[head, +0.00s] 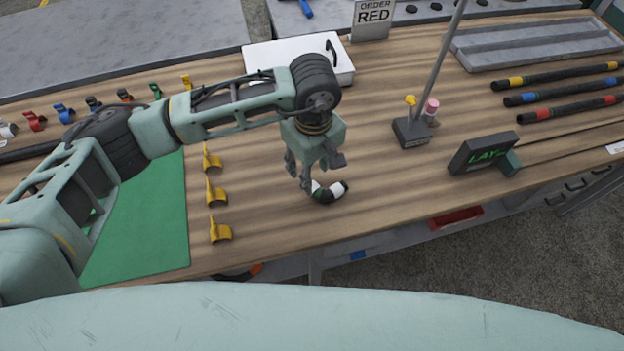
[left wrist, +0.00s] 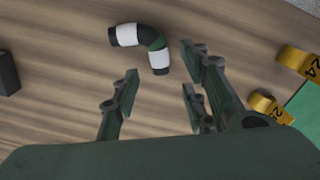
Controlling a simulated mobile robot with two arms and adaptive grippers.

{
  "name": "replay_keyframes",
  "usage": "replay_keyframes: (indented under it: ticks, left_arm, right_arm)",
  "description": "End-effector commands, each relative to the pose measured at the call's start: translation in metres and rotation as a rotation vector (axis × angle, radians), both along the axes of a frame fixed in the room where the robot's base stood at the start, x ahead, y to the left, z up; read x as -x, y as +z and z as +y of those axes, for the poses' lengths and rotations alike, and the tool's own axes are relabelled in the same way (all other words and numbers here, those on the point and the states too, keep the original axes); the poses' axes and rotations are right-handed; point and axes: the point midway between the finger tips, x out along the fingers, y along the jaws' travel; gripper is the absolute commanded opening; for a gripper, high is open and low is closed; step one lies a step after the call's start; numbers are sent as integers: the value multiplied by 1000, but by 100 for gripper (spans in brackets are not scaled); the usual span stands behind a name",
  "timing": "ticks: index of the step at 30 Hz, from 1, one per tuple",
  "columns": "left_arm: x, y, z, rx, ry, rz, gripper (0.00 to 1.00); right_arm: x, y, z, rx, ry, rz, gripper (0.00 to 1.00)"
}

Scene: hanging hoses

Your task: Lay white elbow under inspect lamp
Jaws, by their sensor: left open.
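The white elbow is a short bent black hose piece with white bands (head: 326,195). It lies on the wooden bench, right beside my left gripper's fingers in the head view. The elbow also shows in the left wrist view (left wrist: 154,40), just beyond the fingertips and apart from them. My left gripper (head: 304,184) is open and points down, with nothing between its fingers (left wrist: 158,76). A grey base (head: 411,132) with a tall slanted pole (head: 442,55) stands right of the gripper; it may be the inspect lamp, but its top is out of view. My right gripper is not in view.
Yellow clips (head: 217,194) and a green mat (head: 150,215) lie left of the gripper. A white case (head: 290,58) is behind it. Bare bench lies around the elbow.

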Motion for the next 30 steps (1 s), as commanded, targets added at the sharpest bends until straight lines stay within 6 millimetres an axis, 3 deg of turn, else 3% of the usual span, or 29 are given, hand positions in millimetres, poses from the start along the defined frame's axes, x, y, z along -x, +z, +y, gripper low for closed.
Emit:
replay_keyframes:
  ticks: [6, 10, 30]
  left_arm:
    - [-1, 39, -1, 2, 1, -3, 40]
    - [0, 51, -1, 1, 1, -1, 40]
    - [1, 55, -1, 1, 0, 1, 40]
  right_arm:
    - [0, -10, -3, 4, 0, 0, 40]
    - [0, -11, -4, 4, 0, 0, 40]
    - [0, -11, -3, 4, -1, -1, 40]
